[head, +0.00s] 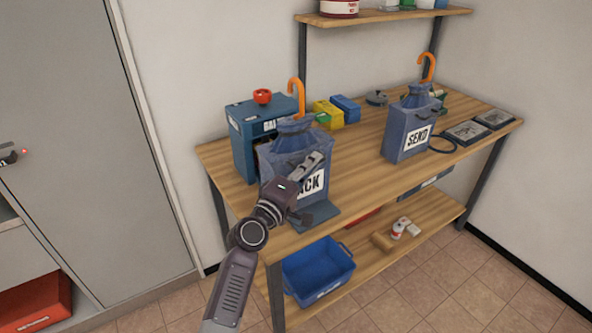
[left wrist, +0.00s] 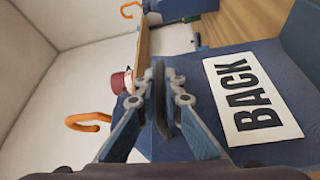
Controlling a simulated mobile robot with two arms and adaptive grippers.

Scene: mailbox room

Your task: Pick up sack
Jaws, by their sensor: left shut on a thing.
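A blue-grey sack (head: 282,157) with a gathered top and a white label reading BACK stands upright near the table's left front edge. In the left wrist view the sack (left wrist: 285,65) shows its label turned sideways. My left gripper (head: 310,167) is at the front of this sack, over part of the label. It is shut on a dark strap-like handle (left wrist: 160,105) of the sack. I cannot tell whether the sack's bottom touches the table. A second sack (head: 398,138), labelled SEND, stands farther right on the table. My right gripper is out of view.
The wooden table (head: 352,175) also bears a blue machine (head: 242,152) with a red knob, yellow and blue boxes and flat dark trays (head: 466,132). An orange hook (head: 297,95) rises behind each sack. A blue bin (head: 318,272) sits on the lower shelf. The table's middle is clear.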

